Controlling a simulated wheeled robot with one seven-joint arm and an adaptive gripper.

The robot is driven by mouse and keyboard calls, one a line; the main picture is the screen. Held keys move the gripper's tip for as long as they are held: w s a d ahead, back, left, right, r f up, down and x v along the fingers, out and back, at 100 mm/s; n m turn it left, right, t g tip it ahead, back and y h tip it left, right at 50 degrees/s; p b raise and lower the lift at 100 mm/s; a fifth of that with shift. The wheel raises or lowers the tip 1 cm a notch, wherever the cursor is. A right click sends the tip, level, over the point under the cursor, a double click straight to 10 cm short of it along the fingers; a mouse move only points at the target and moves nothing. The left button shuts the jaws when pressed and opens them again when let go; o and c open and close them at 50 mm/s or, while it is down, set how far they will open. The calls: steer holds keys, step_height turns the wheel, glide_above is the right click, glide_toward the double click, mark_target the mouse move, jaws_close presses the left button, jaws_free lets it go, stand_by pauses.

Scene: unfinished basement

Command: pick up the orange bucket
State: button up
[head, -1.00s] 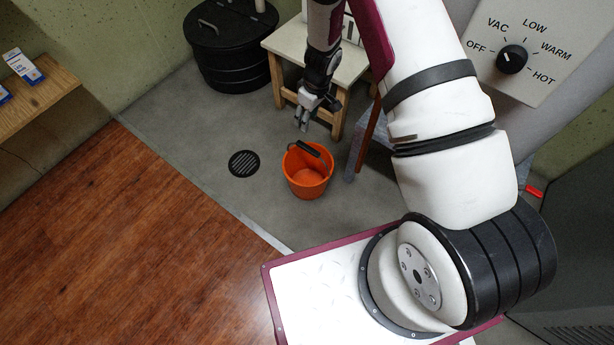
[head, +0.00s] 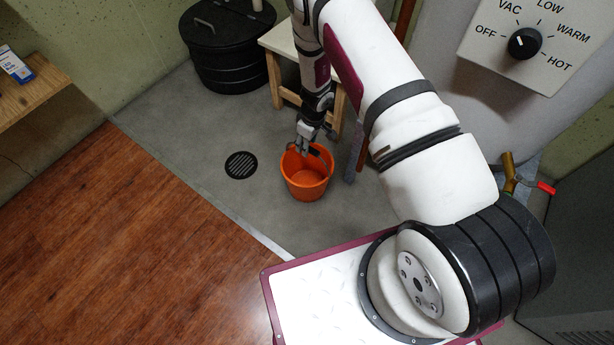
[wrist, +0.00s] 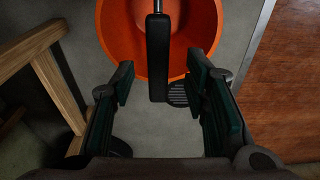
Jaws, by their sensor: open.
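The orange bucket (head: 306,181) stands upright on the grey concrete floor. In the head view my gripper (head: 306,150) is at its far rim, partly covering the dark handle grip. In the wrist view the bucket (wrist: 196,38) fills the top middle. Its black handle grip (wrist: 158,60) runs down between the two fingers of my open gripper (wrist: 160,90). A gap shows on each side of the grip, so the fingers do not hold it. The wrist view cuts off the upper part of the bucket.
A wooden stool (head: 284,97) stands behind the bucket, and its legs show close on the left in the wrist view. A black lidded bin (head: 228,50) is at the back left. A floor drain (head: 241,165) lies left of the bucket. A water heater with a dial (head: 524,43) is at right.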

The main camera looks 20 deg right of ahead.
steer(key=f, duration=0.1)
steer(key=f+b, duration=0.1)
steer(key=f, duration=0.2)
steer(key=shift+w, duration=0.3)
steer(key=shift+f+b, duration=0.25)
steer(key=shift+b, duration=0.45)
stand_by(0.4)
jaws_close()
